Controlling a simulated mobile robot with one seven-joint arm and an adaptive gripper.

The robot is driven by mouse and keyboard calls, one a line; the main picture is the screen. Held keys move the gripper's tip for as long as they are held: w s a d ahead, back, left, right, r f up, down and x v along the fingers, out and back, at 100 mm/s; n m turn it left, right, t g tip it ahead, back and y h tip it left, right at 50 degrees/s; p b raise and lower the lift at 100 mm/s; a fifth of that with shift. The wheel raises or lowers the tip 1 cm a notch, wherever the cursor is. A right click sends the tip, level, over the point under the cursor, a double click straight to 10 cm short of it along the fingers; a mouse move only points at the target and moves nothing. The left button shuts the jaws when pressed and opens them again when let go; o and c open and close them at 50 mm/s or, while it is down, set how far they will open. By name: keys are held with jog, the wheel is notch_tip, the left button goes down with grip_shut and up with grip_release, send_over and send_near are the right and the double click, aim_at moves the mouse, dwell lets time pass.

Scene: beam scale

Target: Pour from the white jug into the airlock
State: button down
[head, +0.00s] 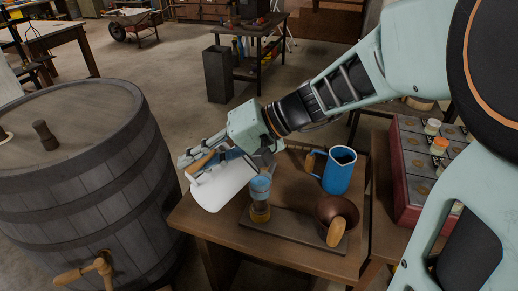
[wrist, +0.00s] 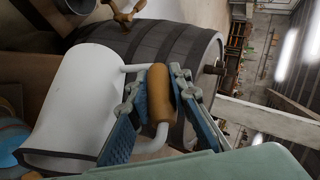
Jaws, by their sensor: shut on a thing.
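My gripper (head: 205,158) is shut on the wooden handle of the white jug (head: 219,188). In the wrist view, the blue fingers lie on either side of the handle (wrist: 160,94). The white jug (wrist: 72,100) is tipped well over, near lying on its side, above the table's left edge. The airlock (head: 260,198), a small clear vessel with a blue upper part and an amber lower part, stands just right of the jug. The jug's rim is close to its top; touching or apart, I cannot tell. No stream shows, and the jug's inside is hidden.
The airlock is on a dark board (head: 290,231) on the wooden table (head: 205,223). A blue jug (head: 340,171) and a brown pot (head: 336,212) with a wooden handle stand to the right. A large barrel (head: 75,190) is at the left, a red crate (head: 412,170) at the right.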

jog(key=shift+r+p, duration=1.95)
jog(key=shift+r, duration=1.65)
